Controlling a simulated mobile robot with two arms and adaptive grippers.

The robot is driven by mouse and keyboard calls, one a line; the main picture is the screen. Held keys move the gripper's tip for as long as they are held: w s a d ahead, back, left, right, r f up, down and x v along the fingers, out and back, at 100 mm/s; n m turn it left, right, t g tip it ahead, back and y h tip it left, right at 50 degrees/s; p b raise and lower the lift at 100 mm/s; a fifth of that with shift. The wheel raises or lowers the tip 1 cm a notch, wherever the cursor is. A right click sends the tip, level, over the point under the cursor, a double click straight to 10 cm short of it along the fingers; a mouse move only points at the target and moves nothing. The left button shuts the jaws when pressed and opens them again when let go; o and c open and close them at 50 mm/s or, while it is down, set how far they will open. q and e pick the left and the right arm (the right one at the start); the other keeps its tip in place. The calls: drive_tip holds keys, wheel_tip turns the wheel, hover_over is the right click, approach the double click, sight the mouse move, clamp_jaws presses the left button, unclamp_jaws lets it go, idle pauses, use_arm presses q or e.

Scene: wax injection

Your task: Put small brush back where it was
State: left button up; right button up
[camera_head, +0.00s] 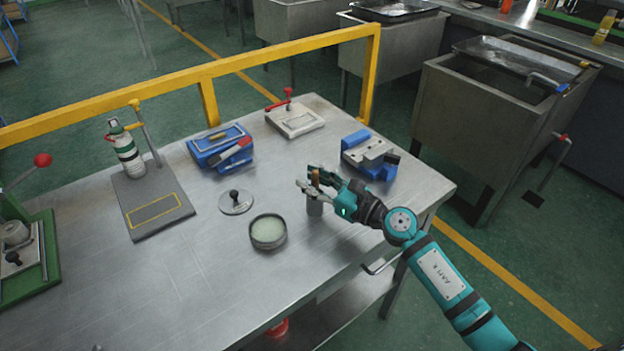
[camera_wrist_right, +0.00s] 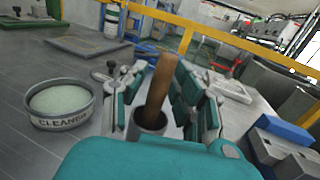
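The small brush shows as a brown wooden handle (camera_wrist_right: 160,85) in the right wrist view, standing slightly tilted in a small grey metal cup (camera_wrist_right: 148,124). Its lower end is hidden inside the cup. In the head view the cup (camera_head: 315,206) stands near the table's front edge, with a bit of the brown handle (camera_head: 315,178) above it. My right gripper (camera_head: 307,180) is at the handle above the cup. In the right wrist view its fingers stand on both sides of the handle, apart, with gaps beside it. My left gripper is not in view.
A round cleaner tin (camera_head: 268,232) stands left of the cup, with its knobbed lid (camera_head: 236,202) behind. A blue-grey mold (camera_head: 371,155) is right of the gripper. A blue clamp block (camera_head: 221,147), a red-handled plate (camera_head: 294,118) and a spray bottle (camera_head: 127,150) stand farther back.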

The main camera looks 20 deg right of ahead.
drive_tip(key=shift+r, duration=0.1)
drive_tip(key=shift+s+d, duration=0.1)
drive_tip(key=b+v, duration=0.3)
drive_tip(key=v, duration=0.7)
drive_tip(key=shift+s+d, duration=0.25)
drive_tip(key=shift+s, duration=0.05)
drive_tip(key=shift+s+d, duration=0.3)
drive_tip(key=shift+s, duration=0.1)
idle(0.5)
idle(0.7)
